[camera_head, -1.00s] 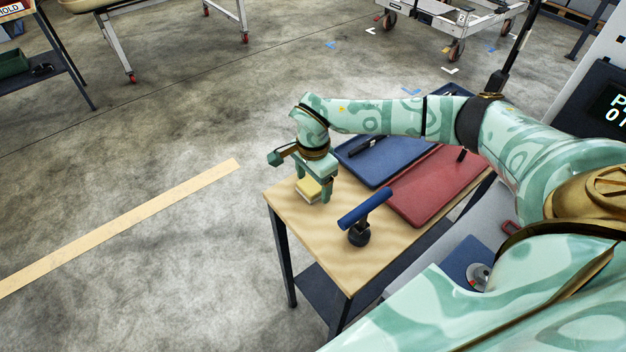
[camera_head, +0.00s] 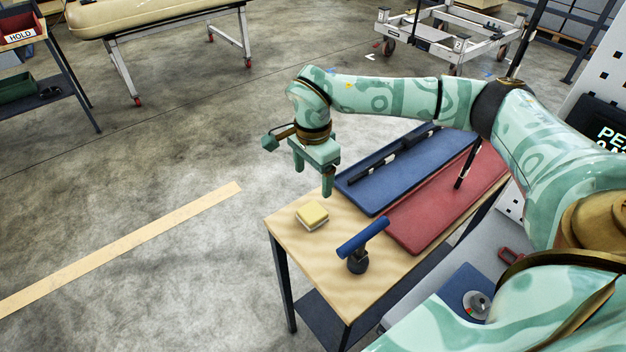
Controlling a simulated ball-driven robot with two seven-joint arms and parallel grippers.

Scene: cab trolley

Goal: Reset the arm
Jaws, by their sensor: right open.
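My right gripper (camera_head: 313,182) is open and empty, pointing down above the far left part of the wooden table (camera_head: 306,264). Its arm (camera_head: 400,98) comes in from the right. A yellow block with a pale base (camera_head: 312,215) lies on the table below and apart from the fingers. My left gripper is not in view.
A tool with a blue cylinder head (camera_head: 362,237) stands near the table's front. A blue tray (camera_head: 385,177) holding dark items and a red tray (camera_head: 425,215) lie behind it. A white wheeled trolley (camera_head: 440,42) stands at the back. Floor to the left is open.

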